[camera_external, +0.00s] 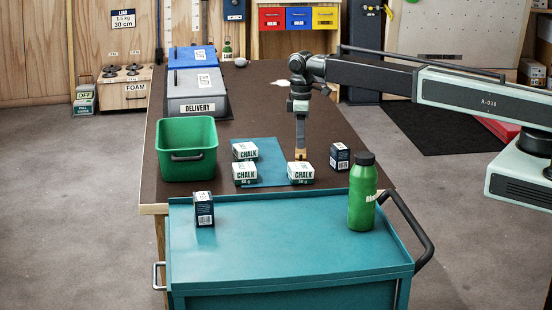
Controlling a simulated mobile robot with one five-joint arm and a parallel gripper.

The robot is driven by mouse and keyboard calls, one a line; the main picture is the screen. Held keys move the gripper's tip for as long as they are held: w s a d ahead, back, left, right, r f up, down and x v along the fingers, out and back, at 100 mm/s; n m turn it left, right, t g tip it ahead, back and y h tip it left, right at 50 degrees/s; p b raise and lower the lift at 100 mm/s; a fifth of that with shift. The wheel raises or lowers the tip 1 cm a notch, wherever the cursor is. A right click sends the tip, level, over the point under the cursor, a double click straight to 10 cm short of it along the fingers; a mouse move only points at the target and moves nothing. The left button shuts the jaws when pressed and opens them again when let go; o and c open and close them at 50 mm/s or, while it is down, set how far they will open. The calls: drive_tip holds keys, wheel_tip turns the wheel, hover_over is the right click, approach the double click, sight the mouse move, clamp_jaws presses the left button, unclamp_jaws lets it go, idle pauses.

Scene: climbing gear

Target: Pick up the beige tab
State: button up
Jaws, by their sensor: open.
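My gripper (300,148) points straight down over the brown table, just above and behind the right-hand chalk box (301,174). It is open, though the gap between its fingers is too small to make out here. A small beige piece, which looks like the beige tab (300,155), shows at the fingertips. I cannot tell whether the fingers touch it or stand around it. Its lower part is hidden behind or meets the top of that chalk box.
Two more chalk boxes (245,174) sit to the left on a blue mat (270,155). A dark box (340,157) stands right. A green bin (187,150) is at left. A teal cart (285,250) in front holds a green bottle (362,195) and another dark box (204,209).

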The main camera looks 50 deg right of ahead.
sight(301, 155)
wheel_tip(301, 155, down, 5)
drive_tip(key=b, duration=0.4)
drive_tip(key=shift+r, duration=0.15)
clamp_jaws()
wheel_tip(301, 155, up, 10)
drive_tip(key=p, duration=1)
